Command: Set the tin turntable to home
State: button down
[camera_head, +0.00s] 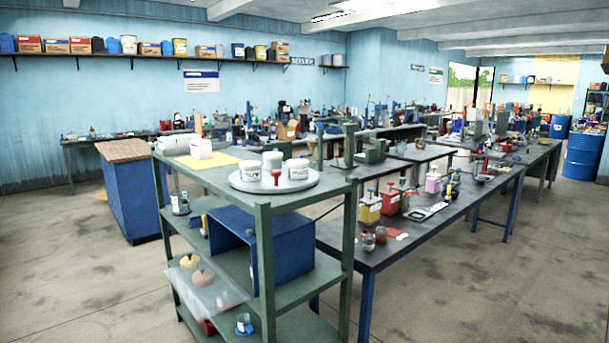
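The turntable (246,183) is a round grey metal disc on the top shelf of a green shelf rack (305,198) in the centre foreground. Two white tins with pale blue lids stand on it, one on the left (250,172) and one at the back (272,160). A third white tin (298,169) stands at its right. A small red piece (277,176) shows at the front of the disc, between the tins. I cannot make out any home mark. My gripper is not in view.
White boxes (200,148) and a yellow sheet (205,161) lie behind left on the same top. A blue open box (285,250) fills the shelf below. A dark workbench (400,237) with bottles stands right. Bare floor (90,265) lies left.

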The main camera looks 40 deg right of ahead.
aim_at(276, 180)
jog(key=z, duration=1.8)
jog(key=i, duration=1.25)
jog(key=u, duration=1.6)
